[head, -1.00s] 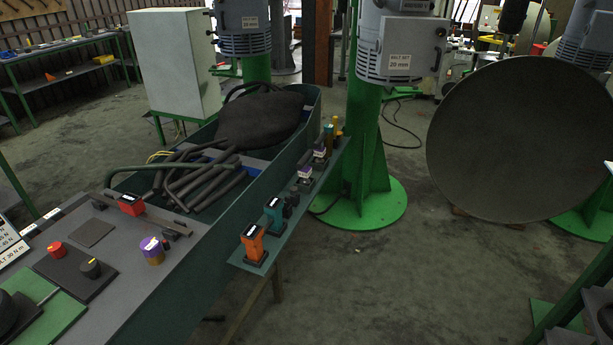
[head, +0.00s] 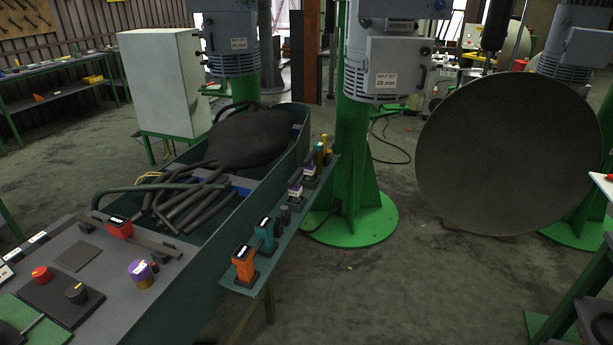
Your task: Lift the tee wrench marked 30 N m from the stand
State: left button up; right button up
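No tee wrench marked 30 N m can be made out. A narrow side shelf (head: 236,283) on the green bench carries an orange-headed tool (head: 244,263), a teal-headed tool (head: 265,233) and purple-and-white pieces (head: 295,190); their labels are too small to read. A red-headed tool with a grey bar (head: 119,227) lies on the bench top, also with an unreadable label. Neither of my grippers shows in the head view, so I cannot see whether they hold anything.
The bench trough holds dark hoses (head: 190,202) and a dark sack (head: 253,138). Green columns with grey motors (head: 385,65) stand behind. The floor (head: 400,285) between bench and stand is clear.

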aim_at(309, 170)
jog(key=i+l, duration=0.25)
jog(key=i, duration=0.25)
jog(key=i+l, duration=0.25)
jog(key=i, duration=0.25)
jog(key=i+l, duration=0.3)
jog(key=i, duration=0.15)
